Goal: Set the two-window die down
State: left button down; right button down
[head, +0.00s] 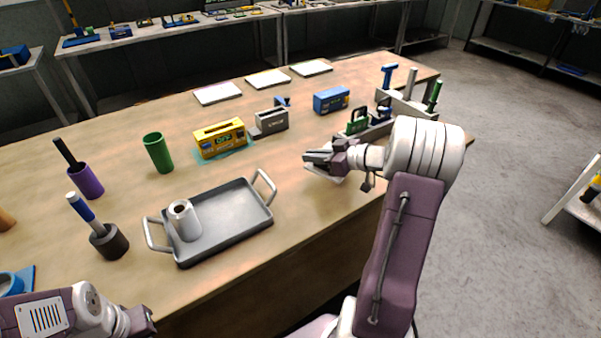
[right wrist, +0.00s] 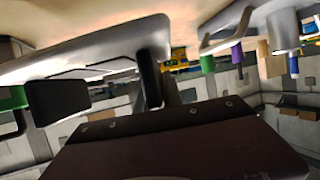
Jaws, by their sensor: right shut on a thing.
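My right gripper (head: 318,158) is above the right part of the table. It is shut on a pale grey thing (head: 328,173), taken as the two-window die, which shows just below the fingers. In the right wrist view the die (right wrist: 95,45) is a broad grey piece above and between the dark fingers (right wrist: 105,88), with pale window-like outlines. The arm and fingers hide part of it, and I cannot tell whether it touches the table. My left gripper (head: 143,320) is at the bottom left, partly cut off; its jaws are not clear.
A grey tray (head: 238,236) holds a pale roll (head: 184,219). Behind it stand a yellow box (head: 221,138), a grey box (head: 272,120) and a blue box (head: 331,100). A rack (head: 405,104) with coloured handles stands at the right. Bare tabletop (head: 330,210) lies in front of the right gripper.

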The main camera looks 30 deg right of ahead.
aim_at(323, 173)
jog(key=w+a+f, duration=0.1)
jog(key=w+a, duration=0.1)
jog(key=w+a+f, duration=0.1)
jog(key=w+f, duration=0.1)
jog(key=shift+w+a+f, duration=0.2)
jog(key=shift+a, duration=0.2)
notch_tip(323, 173, down, 4)
jog(key=shift+f, duration=0.1)
jog(key=c, duration=1.5)
grip_release()
jog(key=shift+r+p, duration=0.25)
jog(key=shift+p, duration=0.2)
jog(key=b+v, duration=0.1)
jog(key=v, duration=1.1)
